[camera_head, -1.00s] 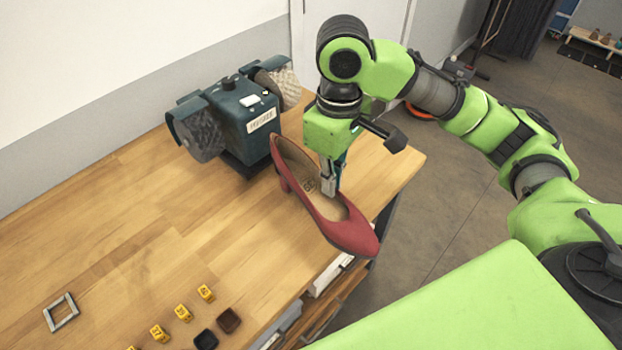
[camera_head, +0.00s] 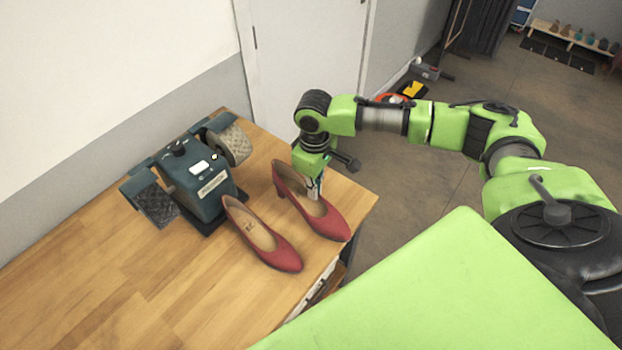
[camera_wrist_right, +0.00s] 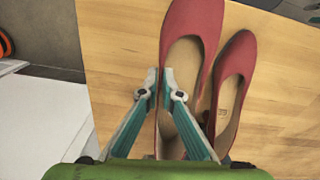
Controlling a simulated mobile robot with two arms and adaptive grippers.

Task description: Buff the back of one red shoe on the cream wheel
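Two red low-heeled shoes are side by side at the workbench's right end, toes toward the lower right in the head view. My right gripper (camera_head: 314,190) is at the right-hand red shoe (camera_head: 322,222), fingers pointing down. In the right wrist view my right gripper (camera_wrist_right: 161,84) has its fingertips close together on either side of that shoe's side wall (camera_wrist_right: 190,25). I cannot tell whether this shoe touches the bench. The other red shoe (camera_head: 272,248) stands on the bench to its left. The bench grinder's cream wheel (camera_head: 232,146) is behind the shoes. My left gripper is out of view.
The teal grinder (camera_head: 192,176) stands near the wall, with a greyer wheel (camera_head: 157,205) at its left. The wooden bench top (camera_head: 120,285) is clear on the left. The bench's right edge is close beside the held shoe.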

